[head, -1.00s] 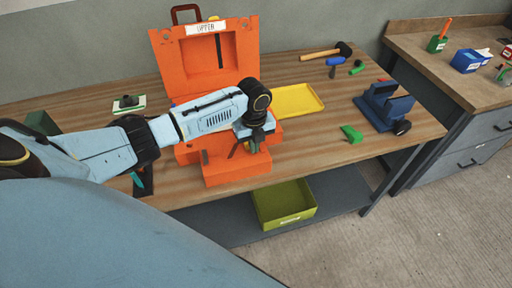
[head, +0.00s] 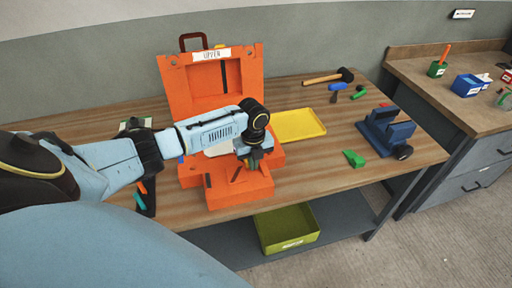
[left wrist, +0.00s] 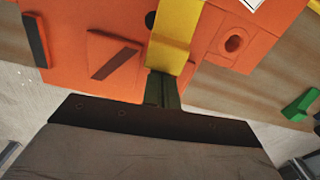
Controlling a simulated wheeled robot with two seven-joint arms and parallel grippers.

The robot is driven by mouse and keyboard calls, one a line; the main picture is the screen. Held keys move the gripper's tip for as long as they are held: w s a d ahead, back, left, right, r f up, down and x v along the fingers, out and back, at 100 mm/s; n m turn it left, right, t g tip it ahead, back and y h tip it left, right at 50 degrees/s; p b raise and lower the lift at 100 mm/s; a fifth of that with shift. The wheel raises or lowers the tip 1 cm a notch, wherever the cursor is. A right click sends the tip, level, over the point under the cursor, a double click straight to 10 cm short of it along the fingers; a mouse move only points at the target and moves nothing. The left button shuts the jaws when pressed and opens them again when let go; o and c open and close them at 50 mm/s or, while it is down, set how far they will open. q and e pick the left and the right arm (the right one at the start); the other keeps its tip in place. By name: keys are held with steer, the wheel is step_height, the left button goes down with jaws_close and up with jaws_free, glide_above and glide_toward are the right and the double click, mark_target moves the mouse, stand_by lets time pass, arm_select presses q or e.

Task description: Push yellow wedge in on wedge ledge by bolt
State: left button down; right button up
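The orange mould stands on the wooden bench, its labelled upper half (head: 180,85) upright and its lower half (head: 240,195) in front. In the left wrist view, the yellow wedge (left wrist: 172,42) lies against the orange mould (left wrist: 110,80), beside a round bolt hole (left wrist: 234,43). My left gripper (head: 252,160) points down over the lower half. In the left wrist view its narrow dark fingers (left wrist: 163,88) look closed together, their tips at the near end of the wedge. Whether they touch it is unclear. My right gripper is out of view.
A yellow tray (head: 298,125) lies right of the mould. A green wedge-like piece (head: 354,158) and a blue vise-like fixture (head: 386,132) lie farther right. A hammer (head: 328,77) lies behind. A green bin (head: 287,229) sits on the shelf below. Bench between tray and front edge is clear.

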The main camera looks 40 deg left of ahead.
arm_select(q)
steer(key=shift+s+d+r+p, duration=0.15)
steer(key=shift+s+d+p, duration=0.1)
steer(key=shift+d+p, duration=0.3)
steer(key=shift+s+d+r+p, duration=0.1)
steer(key=shift+s+d+p, duration=0.65)
steer(key=shift+d+p, duration=0.4)
step_height(320, 180, up, 10)
steer(key=shift+f, duration=0.25)
steer(key=shift+s, duration=0.1)
